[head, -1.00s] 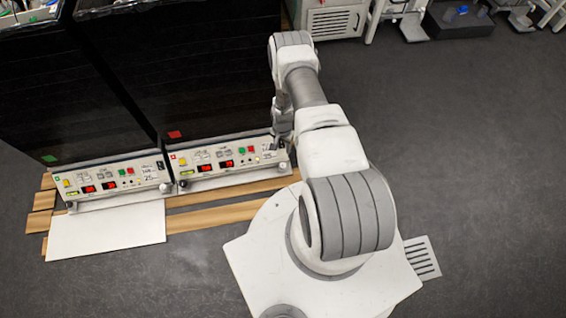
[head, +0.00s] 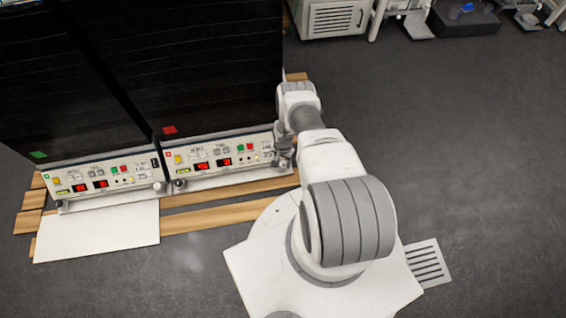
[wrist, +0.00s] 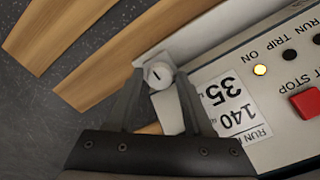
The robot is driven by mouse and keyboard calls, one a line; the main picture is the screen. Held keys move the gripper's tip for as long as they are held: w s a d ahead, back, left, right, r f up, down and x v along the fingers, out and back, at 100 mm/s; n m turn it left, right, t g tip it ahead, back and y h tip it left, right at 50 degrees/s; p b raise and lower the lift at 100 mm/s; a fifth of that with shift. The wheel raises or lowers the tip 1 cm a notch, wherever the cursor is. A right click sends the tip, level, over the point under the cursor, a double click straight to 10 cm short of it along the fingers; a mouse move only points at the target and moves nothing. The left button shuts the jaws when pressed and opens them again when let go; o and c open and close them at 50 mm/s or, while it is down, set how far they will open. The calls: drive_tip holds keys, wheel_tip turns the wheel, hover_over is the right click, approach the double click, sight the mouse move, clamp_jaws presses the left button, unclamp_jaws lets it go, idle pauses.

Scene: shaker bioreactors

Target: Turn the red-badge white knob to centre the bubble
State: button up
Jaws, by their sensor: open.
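The red-badge unit is the right one, with a red square (head: 169,130) on its black housing and a control panel (head: 215,157) below. Its white knob (wrist: 158,75) shows in the wrist view at the corner of the panel, a round white cap with a dark slot mark. My gripper (wrist: 160,84) is open, with one finger on either side of the knob; I cannot tell whether they touch it. In the head view my gripper (head: 284,155) is at the panel's right end and hides the knob. A small yellow-green strip (head: 181,171) is at the panel's lower left; no bubble can be made out.
The green-badge unit (head: 100,180) stands close on the left, with its own white knob (head: 159,186). A white plate (head: 95,240) lies in front of it. Wooden slats (head: 225,197) run under both units. The right-hand floor (head: 450,140) is clear.

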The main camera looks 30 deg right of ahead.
clamp_jaws()
drive_tip(key=shift+n, duration=0.4)
drive_tip(key=n, duration=0.5)
drive_tip(key=shift+n, duration=0.4)
drive_tip(key=n, duration=0.6)
drive_tip(key=shift+d+n, duration=0.1)
drive_tip(key=shift+n, duration=0.3)
unclamp_jaws()
